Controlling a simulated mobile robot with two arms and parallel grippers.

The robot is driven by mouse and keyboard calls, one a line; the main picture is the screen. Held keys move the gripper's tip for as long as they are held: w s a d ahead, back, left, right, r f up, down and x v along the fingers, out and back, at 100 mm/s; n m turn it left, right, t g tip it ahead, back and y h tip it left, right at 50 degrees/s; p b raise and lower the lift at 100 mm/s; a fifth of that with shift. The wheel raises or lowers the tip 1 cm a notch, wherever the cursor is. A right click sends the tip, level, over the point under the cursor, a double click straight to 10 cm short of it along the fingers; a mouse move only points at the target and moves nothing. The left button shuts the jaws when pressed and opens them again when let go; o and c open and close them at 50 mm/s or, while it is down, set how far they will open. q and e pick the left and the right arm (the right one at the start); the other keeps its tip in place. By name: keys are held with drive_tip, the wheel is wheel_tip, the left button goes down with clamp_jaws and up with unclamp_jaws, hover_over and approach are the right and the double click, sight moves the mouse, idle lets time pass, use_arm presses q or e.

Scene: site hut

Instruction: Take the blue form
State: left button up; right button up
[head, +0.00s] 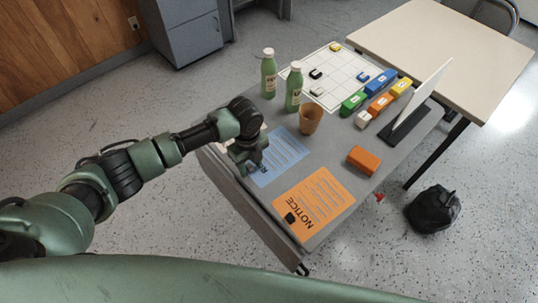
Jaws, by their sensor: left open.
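The blue form (282,157) lies flat on the grey desk, near its left edge, with printed lines on it. My left gripper (250,172) is over the left end of the form, jaws pointing down, and hides part of it. It is open; I cannot tell whether it touches the paper. My right gripper is not in view.
A brown cup (310,119), green bottles (293,88), an orange block (363,160) and a white grid board (326,75) are on the desk (335,150). A black bag (433,210) sits on the floor.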

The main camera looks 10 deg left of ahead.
use_arm(q)
clamp_jaws()
drive_tip(key=shift+r, duration=0.1)
